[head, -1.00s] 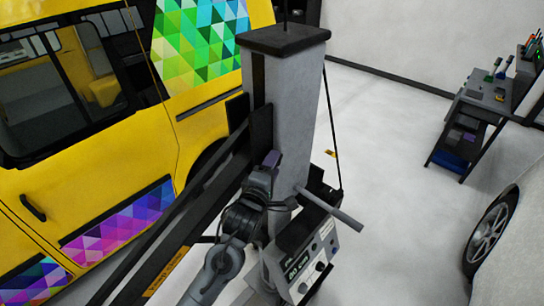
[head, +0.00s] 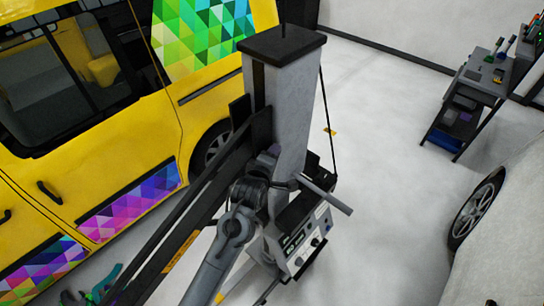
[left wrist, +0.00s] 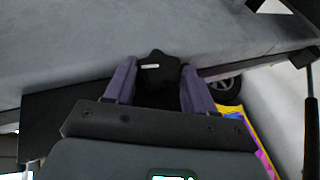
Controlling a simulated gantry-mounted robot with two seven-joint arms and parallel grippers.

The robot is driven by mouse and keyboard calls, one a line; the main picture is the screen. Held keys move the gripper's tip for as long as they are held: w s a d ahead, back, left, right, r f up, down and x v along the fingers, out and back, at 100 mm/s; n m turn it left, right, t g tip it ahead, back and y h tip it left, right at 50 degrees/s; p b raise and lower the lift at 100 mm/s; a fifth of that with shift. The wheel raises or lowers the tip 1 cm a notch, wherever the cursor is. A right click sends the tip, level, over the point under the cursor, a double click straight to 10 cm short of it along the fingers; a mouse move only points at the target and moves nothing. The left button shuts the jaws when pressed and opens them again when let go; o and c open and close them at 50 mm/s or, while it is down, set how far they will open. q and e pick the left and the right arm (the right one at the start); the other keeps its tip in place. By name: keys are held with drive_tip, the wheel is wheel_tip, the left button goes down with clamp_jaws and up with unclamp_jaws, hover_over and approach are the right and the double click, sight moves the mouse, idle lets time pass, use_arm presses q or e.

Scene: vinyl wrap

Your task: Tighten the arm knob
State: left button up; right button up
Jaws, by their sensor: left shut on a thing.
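The arm knob (left wrist: 158,72) is black and star-shaped with a small white mark. It shows in the left wrist view between the two purple fingers of my left gripper (left wrist: 158,66), which is shut on it. In the head view my left gripper (head: 270,152) is against the grey column (head: 285,90) of the machine, where the long dark arm (head: 190,225) meets it. The knob is hidden there behind my gripper and wrist. My right gripper is in neither view.
A yellow van (head: 90,160) with colourful triangle wrap stands at left. A control box (head: 300,240) and a grey bar (head: 325,195) sit right of my wrist. A tool cart (head: 470,105) and a white car (head: 500,220) stand at right. Floor between is clear.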

use_arm(q)
drive_tip(key=o, duration=1)
drive_tip(key=shift+o, duration=0.2)
drive_tip(key=shift+s, duration=0.1)
drive_tip(key=b+v, duration=0.2)
drive_tip(key=v, duration=0.8)
drive_tip(key=shift+s+b, duration=0.25)
drive_tip(key=shift+b, duration=0.1)
drive_tip(key=shift+a+r, duration=0.1)
drive_tip(key=shift+a, duration=0.05)
